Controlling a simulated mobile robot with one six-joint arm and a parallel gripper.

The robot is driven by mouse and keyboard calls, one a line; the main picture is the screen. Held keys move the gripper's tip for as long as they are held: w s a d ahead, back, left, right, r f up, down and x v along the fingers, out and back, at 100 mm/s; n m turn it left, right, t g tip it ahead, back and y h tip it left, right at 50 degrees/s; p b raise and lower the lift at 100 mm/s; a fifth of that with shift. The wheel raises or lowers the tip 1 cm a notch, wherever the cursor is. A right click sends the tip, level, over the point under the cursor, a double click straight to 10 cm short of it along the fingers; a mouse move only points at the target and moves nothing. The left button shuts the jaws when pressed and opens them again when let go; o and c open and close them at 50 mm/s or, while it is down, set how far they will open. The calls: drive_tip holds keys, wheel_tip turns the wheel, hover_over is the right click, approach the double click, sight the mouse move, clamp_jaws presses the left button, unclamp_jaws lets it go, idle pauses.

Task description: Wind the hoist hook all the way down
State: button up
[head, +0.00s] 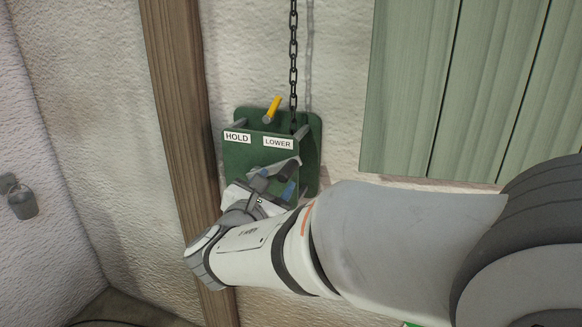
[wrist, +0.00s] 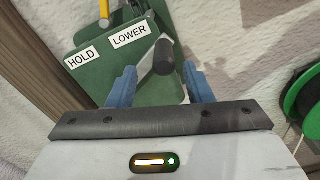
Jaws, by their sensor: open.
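The green hoist box (head: 310,150) is on the wall, with HOLD (head: 237,137) and LOWER (head: 278,143) labels on its front. A yellow-tipped lever (head: 273,108) stands up behind the labels, between them. A dark chain (head: 293,60) runs up from the box. A pale crank arm with a dark knob (wrist: 164,55) is on the box front; the knob also shows in the head view (head: 286,172). My gripper (wrist: 161,85) is open, its blue fingers either side of the knob, apart from it. The hook is not in view.
A wooden post (head: 172,100) runs beside the box on the left. Green panels (head: 460,90) are on the wall to the right. A green reel-like thing (wrist: 290,104) is at the wrist view's right edge. A small grey fitting (head: 22,203) is at far left.

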sight(289, 169)
drive_tip(key=x, duration=0.7)
drive_tip(key=shift+w+d+p, duration=0.25)
drive_tip(key=shift+p, duration=0.1)
drive_tip(key=shift+c, duration=0.3)
clamp_jaws()
